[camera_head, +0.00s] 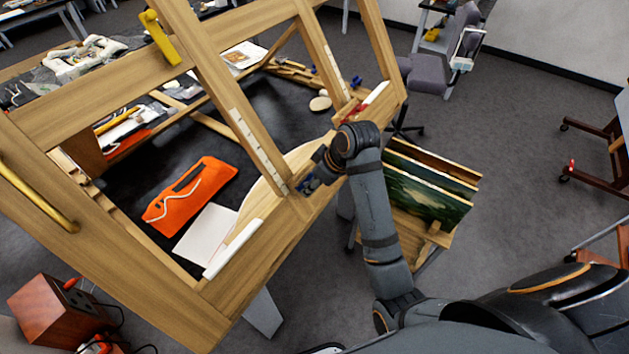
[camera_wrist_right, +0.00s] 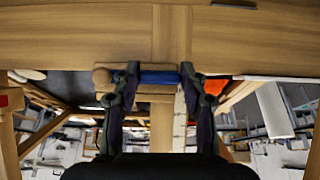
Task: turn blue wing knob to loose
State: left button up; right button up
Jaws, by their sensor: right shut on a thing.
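The blue wing knob (camera_wrist_right: 160,77) is on the wooden frame (camera_head: 262,262), low on the upright bar at the frame's right front. In the right wrist view it shows as a blue band between the two dark fingertips. My right gripper (camera_wrist_right: 160,72) is shut on it, one finger on each side. In the head view the gripper (camera_head: 309,182) is at the bar, and only small blue bits show past it. The knob's turn angle cannot be read. My left gripper is not in view.
An orange pouch (camera_head: 190,196) and white sheet (camera_head: 205,236) lie on the dark surface inside the frame. Framed paintings (camera_head: 430,190) stand right of my arm. A yellow handle (camera_head: 160,38) is on the upper rail.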

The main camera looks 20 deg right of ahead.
jog(key=shift+s+f, duration=0.1)
jog(key=shift+f, duration=0.1)
jog(key=o, duration=1.1)
jog(key=shift+o, duration=0.2)
jog(key=shift+r, duration=0.1)
jog(key=shift+r, duration=0.1)
jog(key=s+d, duration=0.7)
jog(key=s, duration=0.3)
jog(key=shift+d+r, duration=0.3)
jog(key=shift+r, duration=0.15)
